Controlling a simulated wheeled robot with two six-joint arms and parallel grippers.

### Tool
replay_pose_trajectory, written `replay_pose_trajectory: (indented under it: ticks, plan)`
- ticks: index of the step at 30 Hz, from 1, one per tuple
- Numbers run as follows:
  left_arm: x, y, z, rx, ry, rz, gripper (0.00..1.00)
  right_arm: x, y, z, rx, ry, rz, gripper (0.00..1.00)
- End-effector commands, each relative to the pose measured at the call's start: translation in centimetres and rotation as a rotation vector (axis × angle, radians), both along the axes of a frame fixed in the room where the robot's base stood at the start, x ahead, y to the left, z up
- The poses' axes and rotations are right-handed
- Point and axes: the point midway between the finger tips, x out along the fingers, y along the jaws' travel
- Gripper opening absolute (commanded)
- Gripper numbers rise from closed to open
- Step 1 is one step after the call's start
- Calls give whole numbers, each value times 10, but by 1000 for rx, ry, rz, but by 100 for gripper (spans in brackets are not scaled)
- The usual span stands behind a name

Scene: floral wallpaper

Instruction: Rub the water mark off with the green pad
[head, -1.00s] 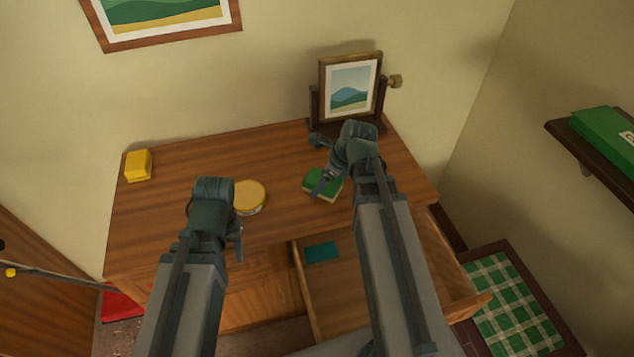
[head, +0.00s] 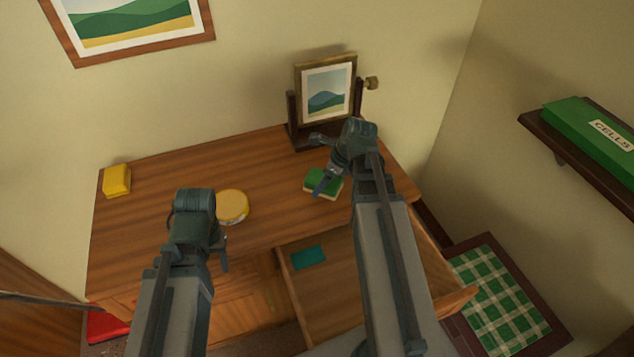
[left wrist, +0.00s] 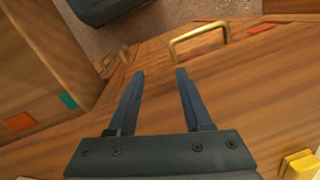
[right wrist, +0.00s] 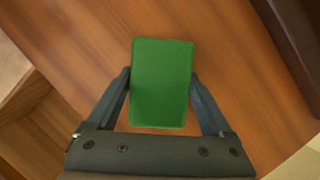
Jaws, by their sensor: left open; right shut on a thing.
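The green pad (head: 324,184), with a paler underside, is at the right part of the wooden desk top (head: 180,180). My right gripper (head: 322,178) is shut on it. In the right wrist view the pad (right wrist: 162,85) sits between both fingers, over wood. I cannot tell whether it touches the top. My left gripper (head: 222,248) is open and empty near the desk's front edge; its spread fingers (left wrist: 160,71) show in the left wrist view. I can make out no water mark; the pad and arms hide part of the top.
A round yellow tin (head: 232,206) and a yellow block (head: 117,181) stand on the desk. A framed picture on a stand (head: 326,92) is at the back right. An open drawer (head: 340,290) juts out in front, with a teal piece (head: 309,257) inside.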

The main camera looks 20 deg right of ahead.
Motion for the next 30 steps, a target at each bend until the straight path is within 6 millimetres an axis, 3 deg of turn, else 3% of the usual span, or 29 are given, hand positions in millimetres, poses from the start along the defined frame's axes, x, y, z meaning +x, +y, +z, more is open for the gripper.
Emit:
replay_pose_trajectory:
  ticks: [11, 30]
  plan:
    - [0, 0, 5, 0, 0, 0, 50, 0, -1, 5, -5, 0, 1, 33]
    - [0, 0, 62, 0, 0, 0, 50, 0, 0, 62, 0, -1, 2, 33]
